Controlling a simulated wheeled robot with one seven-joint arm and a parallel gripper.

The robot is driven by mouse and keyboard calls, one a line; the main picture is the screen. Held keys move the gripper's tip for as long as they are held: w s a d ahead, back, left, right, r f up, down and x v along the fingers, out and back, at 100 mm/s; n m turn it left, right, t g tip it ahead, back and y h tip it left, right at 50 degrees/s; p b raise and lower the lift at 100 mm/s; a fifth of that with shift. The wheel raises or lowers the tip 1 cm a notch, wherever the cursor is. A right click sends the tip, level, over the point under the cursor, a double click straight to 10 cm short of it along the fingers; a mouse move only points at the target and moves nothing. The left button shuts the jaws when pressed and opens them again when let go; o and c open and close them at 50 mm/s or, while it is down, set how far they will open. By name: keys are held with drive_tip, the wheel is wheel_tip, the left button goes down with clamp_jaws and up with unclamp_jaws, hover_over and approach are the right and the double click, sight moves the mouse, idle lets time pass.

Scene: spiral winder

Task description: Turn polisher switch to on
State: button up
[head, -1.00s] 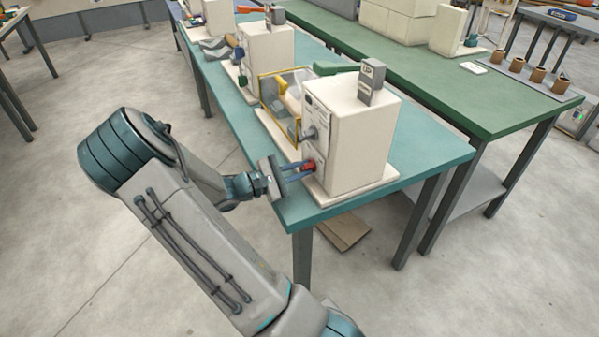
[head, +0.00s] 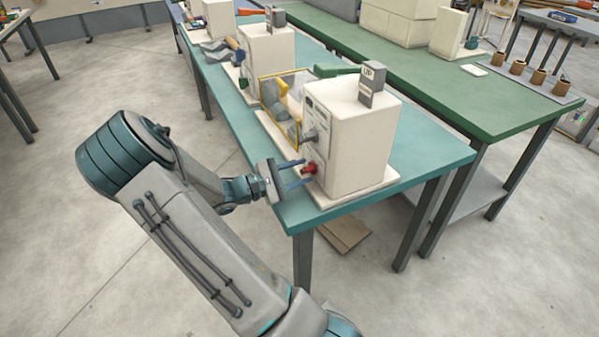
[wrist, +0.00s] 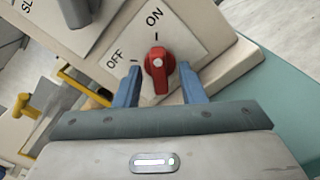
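The polisher is a cream box (head: 345,140) on the near end of the teal table. Its red switch knob (head: 309,169) sits low on the front face and also shows in the wrist view (wrist: 158,66). There the knob stands upright, its white mark lined up with the ON tick (wrist: 156,36). The OFF label (wrist: 116,58) is to its left. My gripper (head: 304,171) is open, its two blue fingers on either side of the knob with visible gaps, not touching it.
A grey lever or knob (head: 310,136) protrudes above the red switch. The teal table (head: 425,150) is clear to the right, and a green table (head: 470,110) stands behind.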

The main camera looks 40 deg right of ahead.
drive_tip(key=v, duration=1.3)
drive_tip(key=shift+a, duration=0.25)
